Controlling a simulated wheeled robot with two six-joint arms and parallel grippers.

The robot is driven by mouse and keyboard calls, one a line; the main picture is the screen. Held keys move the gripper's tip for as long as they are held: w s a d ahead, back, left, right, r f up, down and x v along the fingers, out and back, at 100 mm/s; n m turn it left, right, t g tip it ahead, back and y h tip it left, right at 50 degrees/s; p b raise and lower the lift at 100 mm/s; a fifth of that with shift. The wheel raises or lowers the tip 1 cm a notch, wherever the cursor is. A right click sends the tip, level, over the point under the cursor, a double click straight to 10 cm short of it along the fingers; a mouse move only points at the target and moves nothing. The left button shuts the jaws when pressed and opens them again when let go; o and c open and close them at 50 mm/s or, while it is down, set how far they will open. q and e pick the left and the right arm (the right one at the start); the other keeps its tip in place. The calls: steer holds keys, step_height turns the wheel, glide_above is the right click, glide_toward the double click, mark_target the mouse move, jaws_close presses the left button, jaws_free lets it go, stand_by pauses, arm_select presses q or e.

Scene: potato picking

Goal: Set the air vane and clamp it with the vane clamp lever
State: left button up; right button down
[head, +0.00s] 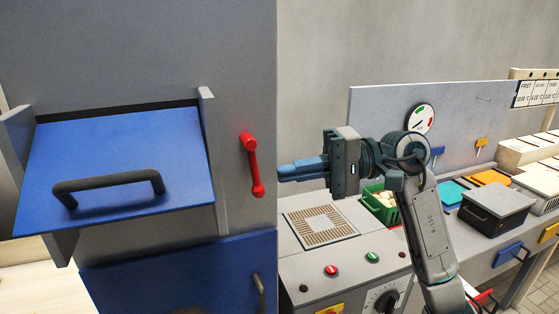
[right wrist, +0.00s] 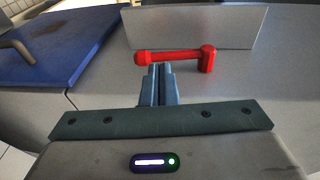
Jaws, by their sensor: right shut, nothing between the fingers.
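A blue tilted panel (head: 110,150) with a dark bar handle (head: 108,190) sits between two grey side plates on the grey cabinet; I take it for the air vane. The red lever (head: 251,165), apparently the vane clamp lever, hangs on the cabinet face to its right, its free end down. The lever (right wrist: 180,56) lies across the right wrist view. My right gripper (head: 280,171) is shut and empty, pointing left at the lever. In the right wrist view its fingertips (right wrist: 160,68) are close by the lever near its knob end; contact is unclear. My left gripper is out of view.
A lower blue panel (head: 180,268) with a handle is below. A grey side plate (right wrist: 195,25) stands beyond the lever. At right are a control box (head: 350,270) with buttons and a dial, a green crate (head: 375,210) and a dark lidded box (head: 495,205).

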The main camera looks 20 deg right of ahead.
steer(key=shift+w+a+f+p, duration=0.1)
steer(key=shift+a+p, duration=0.2)
steer(key=shift+a, duration=0.35)
steer(key=shift+w+a+f+p, duration=0.1)
steer(key=shift+a+p, duration=0.2)
steer(key=shift+a, duration=0.35)
steer(key=a+f+y+b, duration=0.1)
steer(key=b, duration=0.5)
steer(key=shift+b, duration=0.4)
steer(key=shift+y+b, duration=0.4)
steer(key=shift+b, duration=0.2)
steer(key=shift+r, duration=0.25)
